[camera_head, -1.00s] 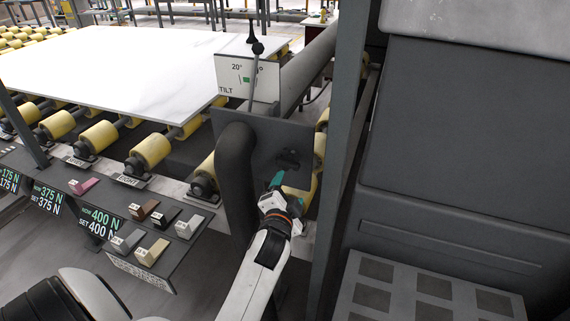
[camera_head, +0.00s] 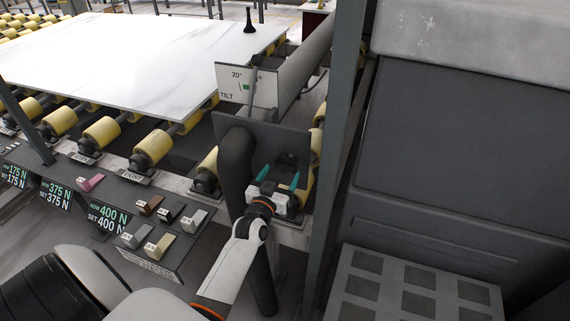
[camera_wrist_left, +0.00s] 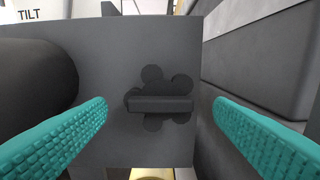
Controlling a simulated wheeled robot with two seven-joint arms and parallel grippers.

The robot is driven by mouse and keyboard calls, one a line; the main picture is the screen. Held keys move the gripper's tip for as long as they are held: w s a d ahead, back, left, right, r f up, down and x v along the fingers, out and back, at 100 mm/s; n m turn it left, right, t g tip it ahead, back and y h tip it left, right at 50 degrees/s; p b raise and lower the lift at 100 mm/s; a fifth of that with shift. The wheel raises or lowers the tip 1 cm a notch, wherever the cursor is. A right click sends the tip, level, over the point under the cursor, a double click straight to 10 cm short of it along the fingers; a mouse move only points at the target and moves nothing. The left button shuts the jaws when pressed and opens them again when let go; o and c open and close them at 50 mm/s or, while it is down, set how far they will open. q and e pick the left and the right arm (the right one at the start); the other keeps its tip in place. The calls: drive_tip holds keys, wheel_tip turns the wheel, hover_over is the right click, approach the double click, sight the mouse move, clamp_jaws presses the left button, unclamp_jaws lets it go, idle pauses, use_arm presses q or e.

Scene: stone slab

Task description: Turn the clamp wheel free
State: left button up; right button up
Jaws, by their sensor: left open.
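The clamp wheel (camera_wrist_left: 160,103) is a dark, lobed knob with a raised bar across its front, set on a grey upright plate (camera_wrist_left: 110,140). In the head view the wheel (camera_head: 287,160) shows small and dark on the plate, just beyond my left gripper. My left gripper (camera_head: 278,178) has teal fingers and is open. In the left wrist view its fingers stand apart, one on each side of the wheel, and the bar lies level between them. No contact with the wheel shows. My right gripper is not in view.
A thick dark pipe (camera_head: 237,165) stands just left of the plate. A tilt sign (camera_head: 247,85) with a lever is above it. A grey post (camera_head: 338,150) rises close on the right. A white slab (camera_head: 140,60) lies on yellow rollers; a panel with coloured switches (camera_head: 160,245) is lower left.

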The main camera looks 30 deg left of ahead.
sight(284, 168)
use_arm(q)
drive_tip(key=shift+x, duration=2.25)
drive_tip(key=shift+c, duration=0.2)
drive_tip(key=c, duration=0.9)
drive_tip(key=n, duration=0.3)
drive_tip(key=shift+n, duration=0.4)
drive_tip(key=shift+c, duration=0.2)
drive_tip(key=o, duration=1)
drive_tip(key=shift+b+v, duration=1.15)
drive_tip(key=shift+v, duration=4.9)
